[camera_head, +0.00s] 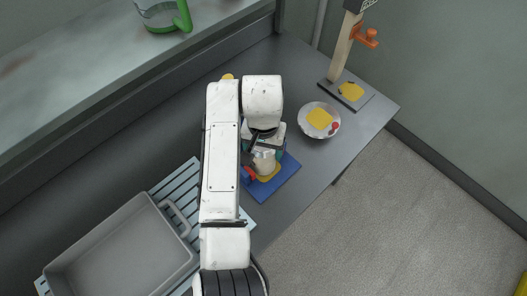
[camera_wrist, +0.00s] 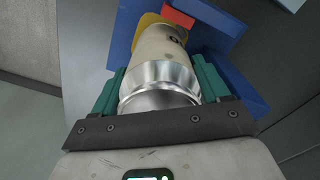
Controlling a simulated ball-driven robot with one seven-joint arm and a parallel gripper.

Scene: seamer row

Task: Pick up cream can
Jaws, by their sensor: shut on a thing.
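The cream can (camera_wrist: 160,72) is pale with a shiny metal shoulder. In the wrist view it lies between the two green fingers of my gripper (camera_wrist: 160,92), which is shut on it. In the head view the can (camera_head: 265,163) shows below my wrist, partly hidden by my arm. It is over a blue stand (camera_head: 284,181) with a yellow patch and a red block. I cannot tell whether the can still touches the stand.
A wooden-post device (camera_head: 343,50) with an orange handle is at the back right. A grey bin (camera_head: 65,250) sits on a slatted rack (camera_head: 174,186) at left. A green-handled jug (camera_head: 160,14) stands on the shelf.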

